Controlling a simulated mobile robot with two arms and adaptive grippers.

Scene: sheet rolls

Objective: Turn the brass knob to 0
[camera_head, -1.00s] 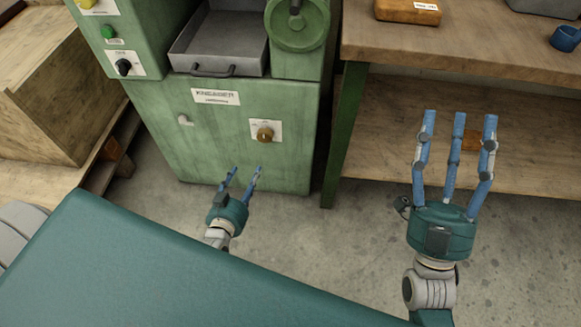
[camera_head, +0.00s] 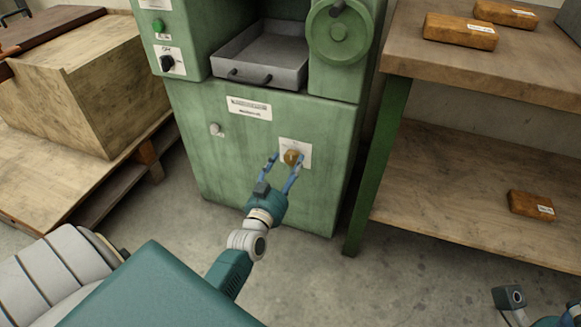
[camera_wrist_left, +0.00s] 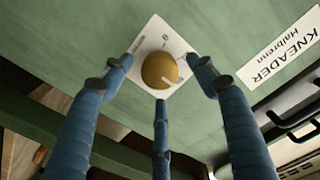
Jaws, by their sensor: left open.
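The brass knob (camera_head: 292,157) sits on a white square dial plate (camera_head: 304,147) on the green kneader's front panel. My right gripper is out of view; only part of my right arm shows at the bottom right.
A wooden bench (camera_head: 480,60) with orange-brown blocks (camera_head: 460,31) stands right.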

